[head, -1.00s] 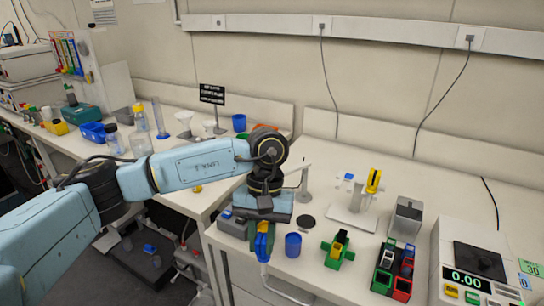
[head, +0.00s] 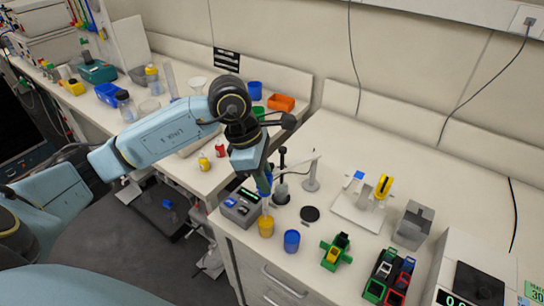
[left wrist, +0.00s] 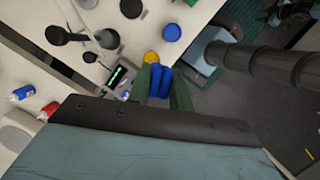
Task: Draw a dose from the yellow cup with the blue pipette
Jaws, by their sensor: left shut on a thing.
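My left gripper (head: 264,184) is shut on the blue pipette (head: 265,188) and holds it roughly upright. The pipette also shows in the left wrist view (left wrist: 160,82), between the green fingers. The yellow cup (head: 266,228) stands on the bench directly below it, near the front edge. The pipette's thin lower end reaches down to the cup's mouth; I cannot tell whether the tip is inside. The yellow cup shows partly in the left wrist view (left wrist: 151,57), just beyond the pipette. My right gripper is not in view.
A blue cup (head: 292,241) stands just right of the yellow one. A grey device with a display (head: 240,208) is close on the left. A dark disc (head: 310,214) and a stand (head: 311,174) are behind. A green holder (head: 336,252) and a balance (head: 478,285) are further right.

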